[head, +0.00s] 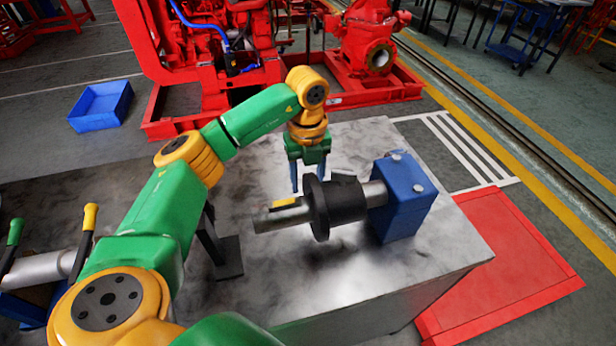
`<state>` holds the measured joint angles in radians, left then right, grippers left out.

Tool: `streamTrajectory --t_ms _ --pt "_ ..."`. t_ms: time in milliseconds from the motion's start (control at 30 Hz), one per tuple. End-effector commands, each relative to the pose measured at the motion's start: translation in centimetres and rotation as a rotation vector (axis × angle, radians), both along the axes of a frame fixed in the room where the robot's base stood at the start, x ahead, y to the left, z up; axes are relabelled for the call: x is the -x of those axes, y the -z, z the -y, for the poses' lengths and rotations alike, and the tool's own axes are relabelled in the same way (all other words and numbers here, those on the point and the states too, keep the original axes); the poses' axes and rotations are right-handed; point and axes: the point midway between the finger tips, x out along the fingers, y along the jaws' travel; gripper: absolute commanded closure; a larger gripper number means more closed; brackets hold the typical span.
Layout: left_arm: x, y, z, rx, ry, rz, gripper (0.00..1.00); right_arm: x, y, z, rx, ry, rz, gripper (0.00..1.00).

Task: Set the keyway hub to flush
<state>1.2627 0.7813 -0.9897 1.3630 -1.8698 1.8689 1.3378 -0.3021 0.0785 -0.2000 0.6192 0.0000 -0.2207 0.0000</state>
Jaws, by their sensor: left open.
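The black keyway hub (342,201), with a wide flange at its left end, sits around a grey steel shaft (283,217). The shaft lies roughly level, and its right end goes into a blue bearing block (404,199) on the metal table (440,258). A bare length of shaft sticks out left of the flange, with a small yellow-marked strip (285,203) on top. Bare shaft also shows between hub and block. My left gripper (308,182) points down behind the flange, fingers apart and empty. Its fingertips are partly hidden; I cannot tell whether they touch the hub. My right gripper is not in view.
A dark bracket (221,245) stands on the table left of the shaft. A red pumpset (375,50) and a blue bin (101,105) stand beyond the table. The table's front right is clear.

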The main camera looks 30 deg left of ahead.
Motion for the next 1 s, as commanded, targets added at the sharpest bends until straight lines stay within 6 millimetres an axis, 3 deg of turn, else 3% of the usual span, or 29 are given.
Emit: streamTrajectory --t_ms 167,300,367,1000 --pt "-0.01 0.03 0.01 0.001 0.0 0.001 0.5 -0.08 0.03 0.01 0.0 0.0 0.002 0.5" --pt "-0.02 0.02 0.01 0.001 0.0 0.001 0.88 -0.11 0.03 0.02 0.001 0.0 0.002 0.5" --pt "-0.02 0.02 0.01 0.001 0.0 0.001 1.0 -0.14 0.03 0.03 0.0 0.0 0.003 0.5" --pt "-0.03 0.01 0.0 0.0 0.0 0.001 1.0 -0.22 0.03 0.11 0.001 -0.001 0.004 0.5"
